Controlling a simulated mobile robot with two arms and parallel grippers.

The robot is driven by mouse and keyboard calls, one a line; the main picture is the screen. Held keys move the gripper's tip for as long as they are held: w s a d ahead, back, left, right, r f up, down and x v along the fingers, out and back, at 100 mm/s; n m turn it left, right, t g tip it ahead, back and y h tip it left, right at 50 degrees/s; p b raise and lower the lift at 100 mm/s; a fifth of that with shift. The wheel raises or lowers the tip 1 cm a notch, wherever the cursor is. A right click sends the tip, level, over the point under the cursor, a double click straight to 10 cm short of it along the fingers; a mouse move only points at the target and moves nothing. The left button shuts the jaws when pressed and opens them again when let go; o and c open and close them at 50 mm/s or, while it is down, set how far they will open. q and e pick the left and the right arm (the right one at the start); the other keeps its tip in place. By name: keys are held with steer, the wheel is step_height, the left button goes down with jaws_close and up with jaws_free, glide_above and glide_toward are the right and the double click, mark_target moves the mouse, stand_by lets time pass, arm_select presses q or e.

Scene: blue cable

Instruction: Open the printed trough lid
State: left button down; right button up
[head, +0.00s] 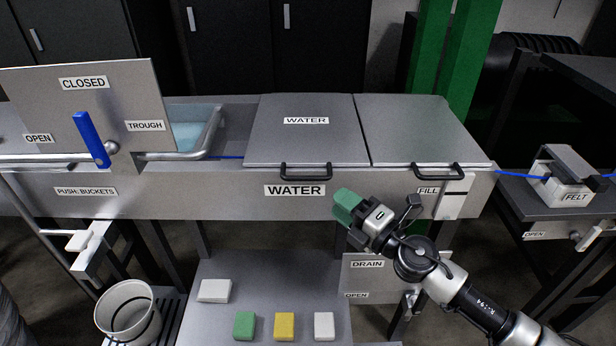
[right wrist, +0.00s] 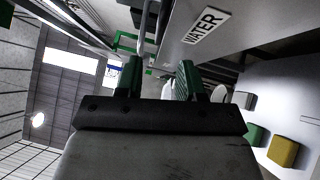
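My right gripper (head: 346,206) has green fingertips and is in front of the trough, below and to the right of the WATER lid's handle. In the right wrist view its fingers (right wrist: 158,78) stand apart, and I see nothing held. My left gripper is not in view.
A CLOSED/TROUGH panel (head: 85,115) with a blue lever (head: 91,140) stands at left. The trough front (head: 240,190) is below the handles. Blocks lie on a lower shelf (head: 220,265), near a bucket (head: 128,310).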

mark_target(308, 177)
steer(key=x, duration=1)
steer(key=shift+d, duration=0.1)
jaws_close()
